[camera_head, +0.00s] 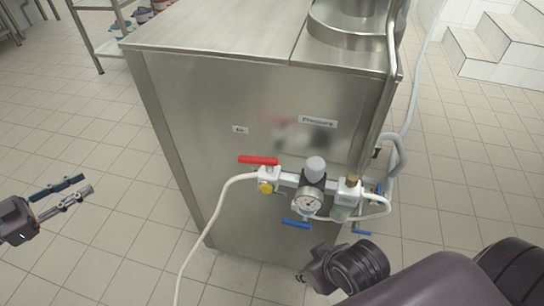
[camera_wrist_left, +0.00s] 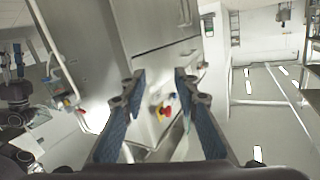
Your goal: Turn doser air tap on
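A tap with a red lever (camera_head: 258,160) is on the side of a steel cabinet (camera_head: 205,95), at the left end of an air unit with a round gauge (camera_head: 308,203). The lever lies about level in the picture. A small label (camera_head: 240,129) is above it, too small to read surely. Blue handles (camera_head: 296,224) are lower down. My left gripper (camera_head: 88,183) is open and empty, well left of the cabinet and apart from the tap; its spread fingers also show in the left wrist view (camera_wrist_left: 160,76). My right gripper (camera_head: 312,276) is below the gauge, its fingers mostly hidden.
A pale hose (camera_head: 208,228) hangs from the tap to the floor. A grey hose (camera_head: 412,100) runs down the cabinet's right side. Tiled floor (camera_head: 95,130) is clear between my left gripper and the cabinet. White steps (camera_head: 490,50) stand at the back right.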

